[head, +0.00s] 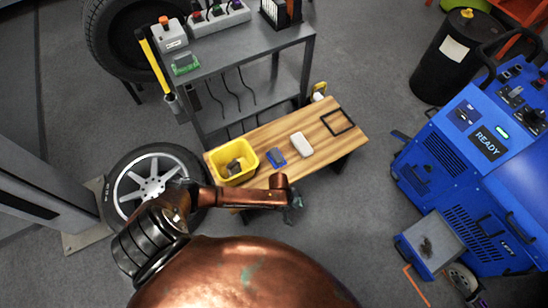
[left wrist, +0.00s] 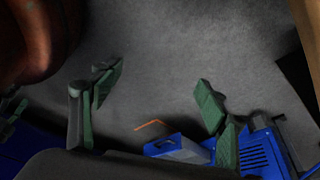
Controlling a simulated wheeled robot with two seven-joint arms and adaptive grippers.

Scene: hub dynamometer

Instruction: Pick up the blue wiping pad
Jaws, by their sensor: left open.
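The blue wiping pad (head: 276,157) lies on the wooden bench (head: 338,153), between a yellow bin and a white block. My left gripper (head: 294,204) is in front of the bench's near edge, below the pad in the head view and apart from it. In the left wrist view the left gripper's green fingers (left wrist: 160,95) are spread wide with nothing between them. The pad does not show in that view. My right gripper is not in view.
The yellow bin (head: 231,166) with dark items stands at the bench's left end. The white block (head: 301,144) and a black square frame (head: 338,122) lie to the right. A grey shelf (head: 250,44) rises behind.

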